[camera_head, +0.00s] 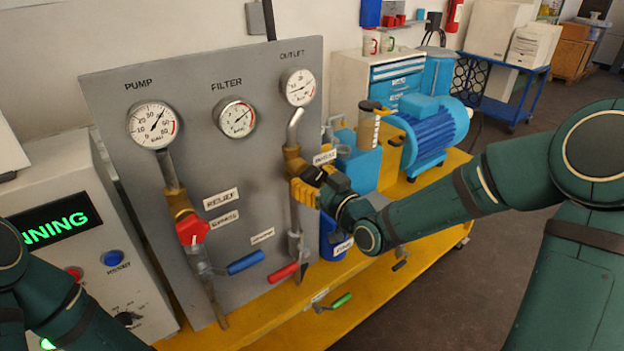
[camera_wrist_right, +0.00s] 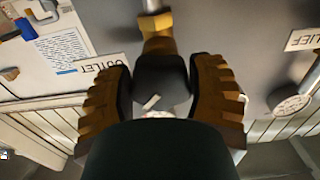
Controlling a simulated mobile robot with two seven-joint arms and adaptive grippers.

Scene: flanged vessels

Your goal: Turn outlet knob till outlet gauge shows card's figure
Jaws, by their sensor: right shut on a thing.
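The outlet gauge (camera_head: 298,87) is a round white dial at the upper right of the grey panel (camera_head: 250,165); its needle is too small to read exactly. Below it a grey pipe enters a brass valve body (camera_head: 294,160). My right gripper (camera_head: 308,186) is at this valve. In the right wrist view its yellow ribbed fingers (camera_wrist_right: 162,88) are shut on the dark grey outlet knob (camera_wrist_right: 161,80), one on each side. The knob has a pale mark. A white sheet with small print (camera_wrist_right: 55,50) shows there; I cannot tell if it is the card. My left gripper is out of view.
A pump gauge (camera_head: 153,124) and filter gauge (camera_head: 235,117) sit left on the panel. A red knob (camera_head: 192,231), blue lever (camera_head: 246,262) and red lever (camera_head: 283,272) are lower. A blue motor (camera_head: 436,125) stands right on the yellow base (camera_head: 372,287).

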